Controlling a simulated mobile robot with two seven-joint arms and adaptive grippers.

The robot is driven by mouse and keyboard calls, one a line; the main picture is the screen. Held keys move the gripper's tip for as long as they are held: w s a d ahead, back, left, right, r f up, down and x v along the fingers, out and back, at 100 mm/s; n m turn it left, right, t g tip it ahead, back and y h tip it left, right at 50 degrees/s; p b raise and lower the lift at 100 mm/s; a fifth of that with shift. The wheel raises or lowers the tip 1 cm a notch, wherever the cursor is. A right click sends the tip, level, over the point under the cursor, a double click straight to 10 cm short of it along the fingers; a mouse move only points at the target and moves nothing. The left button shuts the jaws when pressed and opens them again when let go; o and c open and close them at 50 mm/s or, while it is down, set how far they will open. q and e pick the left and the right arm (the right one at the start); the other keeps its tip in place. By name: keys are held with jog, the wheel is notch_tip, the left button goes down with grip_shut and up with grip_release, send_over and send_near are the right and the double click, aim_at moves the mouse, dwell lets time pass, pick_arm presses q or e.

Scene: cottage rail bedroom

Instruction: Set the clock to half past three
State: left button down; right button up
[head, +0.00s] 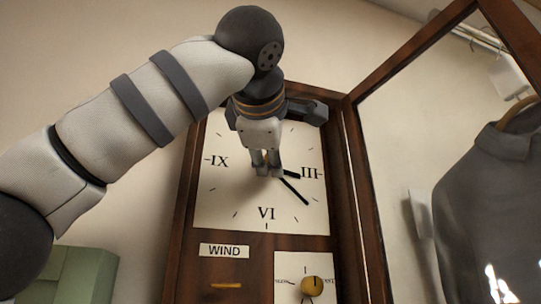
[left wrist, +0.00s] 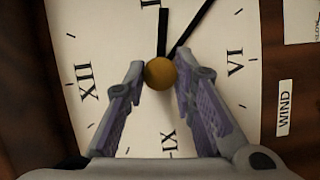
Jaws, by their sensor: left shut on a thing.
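The wall clock's cream face (head: 232,206) shows III, VI and IX in the head view. My left gripper (head: 267,170) is at its centre, with its fingers shut on the round brass centre knob (left wrist: 160,73), one finger on each side in the left wrist view. The short thick hand (head: 292,175) points almost at III, slightly towards VI. The long thin hand (head: 296,192) points between III and VI, at lower right; it also shows in the left wrist view (left wrist: 194,27). XII is hidden by my arm in the head view but shows in the left wrist view. My right gripper is not in view.
The dark wooden case door (head: 370,170) stands open at the right. A grey shirt (head: 480,205) on a hanger shows within its frame. Below the face are a WIND label (head: 224,250) and a small dial with a brass knob (head: 311,287). A green box (head: 75,275) is at lower left.

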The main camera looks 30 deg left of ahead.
pick_arm(q)
jog(key=m+g, duration=0.1)
jog(key=m, duration=0.1)
jog(key=m+g, duration=0.1)
jog(key=m, duration=0.1)
jog(key=m+g, duration=0.1)
jog(key=m, duration=0.1)
jog(key=shift+r, duration=0.4)
jog(key=shift+y, duration=0.3)
jog(key=shift+f, duration=0.1)
jog(key=c, duration=1.3)
grip_release()
jog(key=shift+w, duration=0.1)
